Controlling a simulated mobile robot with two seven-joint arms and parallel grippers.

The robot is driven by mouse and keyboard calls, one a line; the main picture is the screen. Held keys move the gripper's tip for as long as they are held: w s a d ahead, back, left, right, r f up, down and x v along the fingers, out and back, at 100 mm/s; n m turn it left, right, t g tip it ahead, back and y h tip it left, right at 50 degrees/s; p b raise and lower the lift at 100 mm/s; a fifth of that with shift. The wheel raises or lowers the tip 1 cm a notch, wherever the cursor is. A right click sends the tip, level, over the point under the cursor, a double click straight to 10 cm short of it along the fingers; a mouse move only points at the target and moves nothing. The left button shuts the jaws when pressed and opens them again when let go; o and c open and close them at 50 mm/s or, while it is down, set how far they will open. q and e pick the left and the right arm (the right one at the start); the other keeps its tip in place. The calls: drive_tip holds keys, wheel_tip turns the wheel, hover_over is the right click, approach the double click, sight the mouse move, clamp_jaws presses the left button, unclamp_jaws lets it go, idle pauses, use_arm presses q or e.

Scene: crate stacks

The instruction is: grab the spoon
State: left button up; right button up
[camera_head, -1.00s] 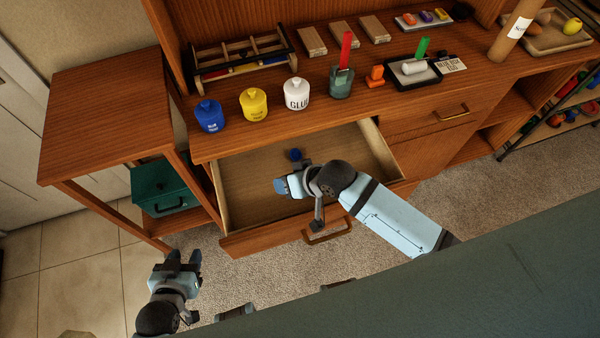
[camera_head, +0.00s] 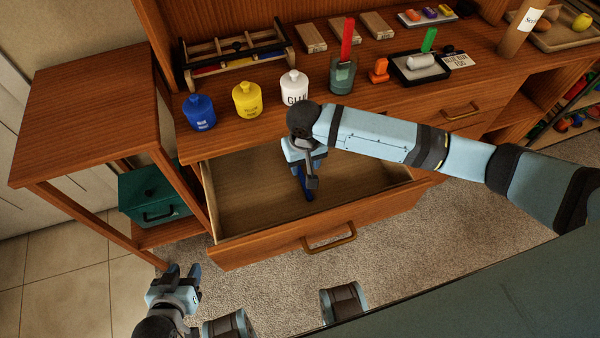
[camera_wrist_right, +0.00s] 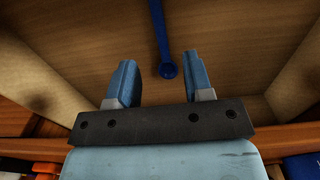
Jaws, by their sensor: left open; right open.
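A blue spoon (camera_wrist_right: 161,38) lies on the wooden floor of the open drawer (camera_head: 270,246). In the right wrist view its long shaft runs up out of the picture and its rounded end lies between the finger lines. My right gripper (camera_head: 306,184) is inside the drawer space, pointing down, open and empty. In the wrist view its two blue fingers (camera_wrist_right: 162,64) stand apart on either side of the spoon's near end, not closed on it. In the head view my right arm and gripper hide most of the spoon. My left gripper (camera_head: 184,270) is open and empty, low at the left, outside the drawer.
The drawer's walls surround my right gripper. On the desk above stand a blue jar (camera_head: 199,112), a yellow jar (camera_head: 247,101), a white glue jar (camera_head: 294,87) and a cup (camera_head: 342,77). A green box (camera_head: 150,193) sits on the shelf at the left.

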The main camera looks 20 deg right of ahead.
sight(304, 182)
wheel_tip(304, 182, down, 4)
drive_tip(key=shift+r, duration=0.25)
wheel_tip(304, 182, down, 5)
drive_tip(key=shift+s+f+b, duration=0.1)
drive_tip(key=shift+f+b, duration=0.05)
drive_tip(key=shift+b, duration=0.35)
drive_tip(key=shift+d+f+p, duration=0.1)
drive_tip(key=shift+p, duration=0.2)
clamp_jaws()
